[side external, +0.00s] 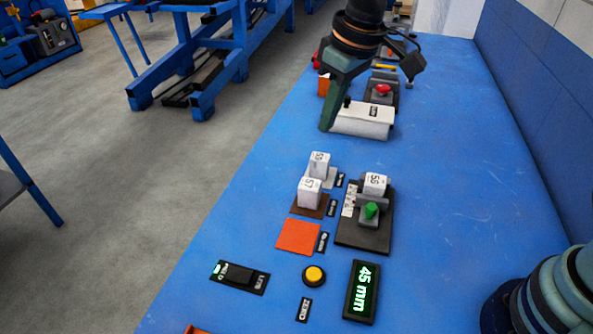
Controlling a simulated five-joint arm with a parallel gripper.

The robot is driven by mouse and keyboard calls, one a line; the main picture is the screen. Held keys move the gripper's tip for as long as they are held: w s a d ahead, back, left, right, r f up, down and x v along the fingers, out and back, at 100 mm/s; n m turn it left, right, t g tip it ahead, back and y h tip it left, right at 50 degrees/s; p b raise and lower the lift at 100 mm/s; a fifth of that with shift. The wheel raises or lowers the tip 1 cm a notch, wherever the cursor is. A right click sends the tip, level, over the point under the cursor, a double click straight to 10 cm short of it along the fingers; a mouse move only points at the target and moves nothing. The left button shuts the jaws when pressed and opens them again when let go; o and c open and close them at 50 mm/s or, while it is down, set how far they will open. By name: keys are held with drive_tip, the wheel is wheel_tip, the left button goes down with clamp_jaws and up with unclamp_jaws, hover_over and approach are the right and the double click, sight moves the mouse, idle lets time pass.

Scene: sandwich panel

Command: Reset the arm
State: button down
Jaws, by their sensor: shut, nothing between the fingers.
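My gripper (328,123) hangs at the far part of the blue bench, its teal finger part pointing down and to the left. It is shut and empty. Its tip is beside the left end of a white box (362,122) with a small dark label; whether they touch cannot be told. My gripper's body hides part of what lies behind it.
A dark fixture (364,238) holds another block. A yellow button (314,275), black switch (238,275), "45 mm" display (361,291) and red button (383,89) also show.

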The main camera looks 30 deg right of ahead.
drive_tip(key=s+d+m+t, duration=0.1)
drive_tip(key=s+d+m, duration=0.1)
drive_tip(key=s+d, duration=0.3)
drive_tip(key=s+d+r+m+t+h, duration=0.1)
drive_tip(key=s+d, duration=0.4)
drive_tip(key=d, duration=0.7)
drive_tip(key=shift+s+d+r+m+t, duration=0.35)
drive_tip(key=shift+m+t, duration=0.25)
drive_tip(key=shift+m, duration=0.2)
